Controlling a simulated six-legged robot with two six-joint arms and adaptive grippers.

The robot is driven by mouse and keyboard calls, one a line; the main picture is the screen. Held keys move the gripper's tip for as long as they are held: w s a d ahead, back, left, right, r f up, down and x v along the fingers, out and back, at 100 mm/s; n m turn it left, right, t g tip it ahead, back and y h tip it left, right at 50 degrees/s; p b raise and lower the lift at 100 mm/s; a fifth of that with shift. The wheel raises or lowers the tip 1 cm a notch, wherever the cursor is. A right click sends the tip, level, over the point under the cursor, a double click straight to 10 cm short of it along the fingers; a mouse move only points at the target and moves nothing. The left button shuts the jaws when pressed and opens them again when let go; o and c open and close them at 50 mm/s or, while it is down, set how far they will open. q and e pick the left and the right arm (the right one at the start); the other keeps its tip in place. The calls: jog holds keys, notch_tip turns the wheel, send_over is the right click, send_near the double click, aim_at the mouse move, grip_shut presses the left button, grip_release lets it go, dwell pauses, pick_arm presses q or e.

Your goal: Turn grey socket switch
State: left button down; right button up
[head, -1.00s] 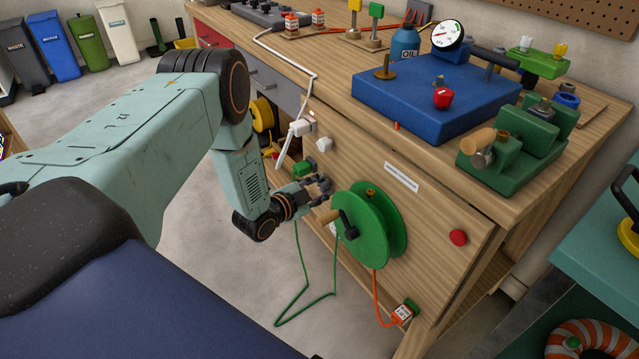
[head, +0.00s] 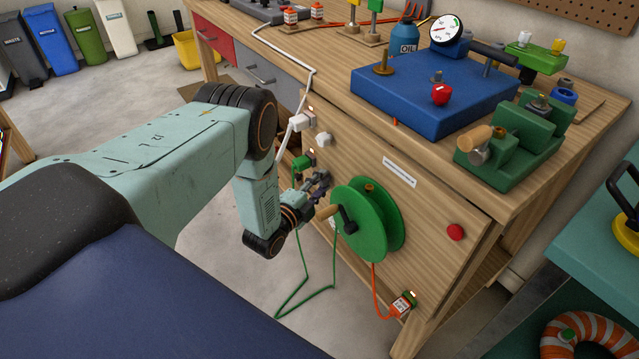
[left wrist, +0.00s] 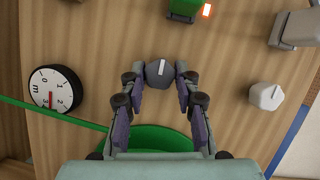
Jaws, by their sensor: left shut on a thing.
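The grey socket switch (left wrist: 159,73) is a dark grey knob with a white line, on the wooden panel, seen in the left wrist view. My left gripper (left wrist: 159,80) has its two fingertips on either side of the knob and is shut on it. The white line points about straight up in that view. In the head view my left gripper (head: 320,182) is at the panel just left of the green reel, and its fingers hide the knob. My right gripper is not in view.
The green reel (head: 352,235) with its handle is close beside my left gripper. A white knob (left wrist: 266,96), a green plug (left wrist: 185,8) and a round dial (left wrist: 52,90) are on the panel nearby. A red button (head: 456,232) is farther right.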

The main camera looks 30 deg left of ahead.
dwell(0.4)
pick_arm(q)
jog(key=c, duration=1)
grip_release()
jog(key=shift+s, duration=0.1)
jog(key=s, duration=0.8)
jog(key=s+r, duration=0.1)
jog(key=s, duration=0.2)
jog(key=shift+s, duration=0.4)
